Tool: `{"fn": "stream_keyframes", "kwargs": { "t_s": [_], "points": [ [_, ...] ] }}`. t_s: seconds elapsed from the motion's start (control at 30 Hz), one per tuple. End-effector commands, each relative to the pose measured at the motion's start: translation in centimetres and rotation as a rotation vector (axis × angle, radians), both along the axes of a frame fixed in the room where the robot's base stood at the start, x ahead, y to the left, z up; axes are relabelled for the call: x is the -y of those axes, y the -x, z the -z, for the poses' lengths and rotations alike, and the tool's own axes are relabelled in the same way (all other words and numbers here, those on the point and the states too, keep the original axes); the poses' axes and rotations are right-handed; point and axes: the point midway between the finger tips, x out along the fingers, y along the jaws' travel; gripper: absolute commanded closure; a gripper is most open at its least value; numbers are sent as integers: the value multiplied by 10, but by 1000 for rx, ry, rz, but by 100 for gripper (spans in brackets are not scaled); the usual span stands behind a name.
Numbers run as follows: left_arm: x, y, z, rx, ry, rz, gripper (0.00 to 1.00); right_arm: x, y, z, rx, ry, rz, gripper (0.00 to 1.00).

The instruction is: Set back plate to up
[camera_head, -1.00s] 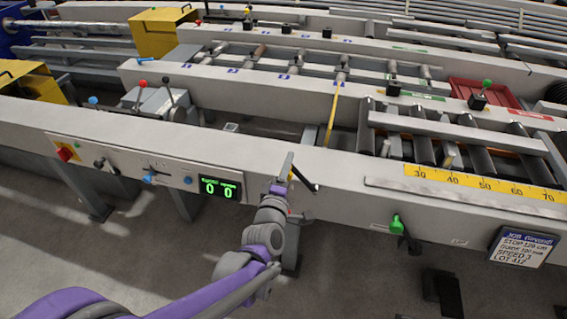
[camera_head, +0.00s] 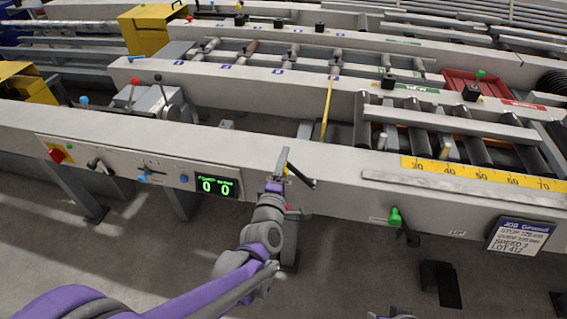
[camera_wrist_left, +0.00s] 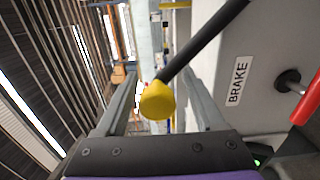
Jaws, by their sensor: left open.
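In the left wrist view, a black lever with a yellow knob (camera_wrist_left: 158,100) reaches in between the fingers of my left gripper (camera_wrist_left: 160,75). The fingers are open, one on each side of the knob; I cannot tell if either touches it. In the head view my left gripper (camera_head: 283,160) is at the front face of the near beam, beside the black lever (camera_head: 301,177); its knob is mostly hidden there. No label reading "back plate" is legible. A small label reading "UP" (camera_head: 458,233) is on the beam front to the right.
A red lever (camera_wrist_left: 306,102) by a "BRAKE" label (camera_wrist_left: 237,81) is close right of the gripper in the wrist view. A green-knobbed lever (camera_head: 394,216) is further right on the beam. A display (camera_head: 217,187) showing zeros and a control panel are left.

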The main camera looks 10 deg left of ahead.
Motion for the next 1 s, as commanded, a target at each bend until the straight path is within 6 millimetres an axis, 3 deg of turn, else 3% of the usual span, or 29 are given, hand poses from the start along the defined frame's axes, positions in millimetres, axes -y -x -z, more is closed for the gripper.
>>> {"fn": "stream_keyframes", "kwargs": {
  "t_s": [0.37,0.8,1.0],
  "points": [
    [-2,9,-2,2,-3,-3,30,0,0,-1,0,0,0,50],
    [-4,91,-1,2,0,-1,30,0,0,-8,3,0,0,50],
    [-4,107,-1,2,-1,-1,30,0,0,-9,3,0,0,50]
  ]
}}
